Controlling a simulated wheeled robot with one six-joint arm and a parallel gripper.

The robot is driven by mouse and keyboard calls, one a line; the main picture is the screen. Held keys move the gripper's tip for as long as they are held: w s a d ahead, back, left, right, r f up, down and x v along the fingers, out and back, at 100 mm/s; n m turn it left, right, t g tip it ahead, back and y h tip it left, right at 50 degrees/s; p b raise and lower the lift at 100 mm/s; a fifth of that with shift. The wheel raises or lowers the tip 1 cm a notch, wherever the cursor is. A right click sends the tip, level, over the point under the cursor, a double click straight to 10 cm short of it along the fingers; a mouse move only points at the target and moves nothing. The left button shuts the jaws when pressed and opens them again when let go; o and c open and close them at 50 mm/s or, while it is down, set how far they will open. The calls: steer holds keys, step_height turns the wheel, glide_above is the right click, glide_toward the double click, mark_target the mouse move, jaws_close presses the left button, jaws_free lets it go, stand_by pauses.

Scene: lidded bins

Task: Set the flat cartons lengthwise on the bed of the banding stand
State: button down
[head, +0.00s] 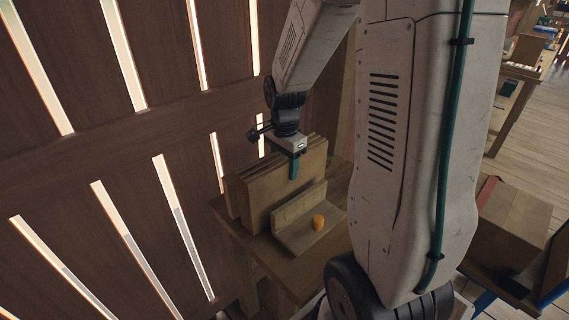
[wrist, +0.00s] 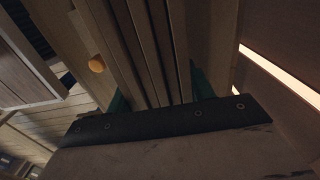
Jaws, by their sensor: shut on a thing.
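Several flat brown cartons (head: 262,192) stand on edge, side by side, on a small wooden table (head: 265,262) by the slatted wall. My gripper (head: 294,166) is above them with its teal fingers reaching down. In the wrist view, my gripper (wrist: 160,95) has one finger on each side of several thin parallel carton edges (wrist: 150,45), shut on the bundle. Their lower ends are hidden. I cannot tell for sure which thing is the banding stand.
In front of the cartons is a low L-shaped wooden piece (head: 297,207) with an orange knob (head: 318,222) on its base. The slatted wall (head: 90,140) is close at left. A brown box (head: 510,222) sits at right; benches (head: 520,70) stand behind, with open floor between.

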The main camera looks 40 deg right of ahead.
steer(key=shift+f, duration=0.1)
steer(key=shift+c, duration=2.4)
jaws_free()
step_height(320, 180, up, 8)
steer(key=shift+f, duration=0.1)
